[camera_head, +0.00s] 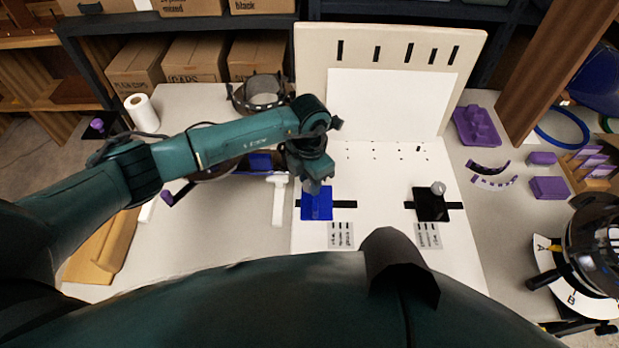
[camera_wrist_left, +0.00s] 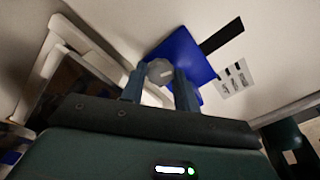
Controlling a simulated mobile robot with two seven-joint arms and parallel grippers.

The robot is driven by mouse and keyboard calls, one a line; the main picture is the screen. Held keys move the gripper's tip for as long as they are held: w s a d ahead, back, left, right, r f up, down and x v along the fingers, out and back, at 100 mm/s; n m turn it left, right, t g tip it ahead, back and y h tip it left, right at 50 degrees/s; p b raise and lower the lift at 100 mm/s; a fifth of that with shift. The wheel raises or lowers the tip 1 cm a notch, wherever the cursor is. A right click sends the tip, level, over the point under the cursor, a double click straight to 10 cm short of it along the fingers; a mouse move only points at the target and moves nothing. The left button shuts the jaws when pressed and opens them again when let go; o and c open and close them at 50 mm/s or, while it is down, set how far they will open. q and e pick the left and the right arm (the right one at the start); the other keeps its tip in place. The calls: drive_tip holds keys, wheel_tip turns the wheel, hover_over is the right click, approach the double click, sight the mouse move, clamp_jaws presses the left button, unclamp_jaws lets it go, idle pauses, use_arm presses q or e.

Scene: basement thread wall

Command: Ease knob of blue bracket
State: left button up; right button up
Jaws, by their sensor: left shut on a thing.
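The blue bracket (camera_head: 317,206) is a flat blue plate on a black strip, on the white board left of the black bracket. In the left wrist view the blue bracket (camera_wrist_left: 186,56) lies behind my fingers. Its grey knob (camera_wrist_left: 159,71) sits between the two fingers. My left gripper (camera_head: 315,186) is over the top of the blue bracket in the head view and hides the knob there. In the wrist view the left gripper (camera_wrist_left: 160,84) is shut on the knob. The black bracket (camera_head: 430,205) has a grey knob (camera_head: 438,187) and stands clear of my arm.
Printed labels (camera_head: 341,235) lie below the brackets. A white T-shaped piece (camera_head: 279,200) lies just left of the blue bracket. The slotted upright panel (camera_head: 388,60) stands behind. Purple parts (camera_head: 477,125) are on the right. The board between the brackets is clear.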

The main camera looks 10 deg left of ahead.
use_arm(q)
drive_tip(key=shift+n, duration=1.2)
drive_tip(key=o, duration=1)
drive_tip(key=shift+a, duration=0.1)
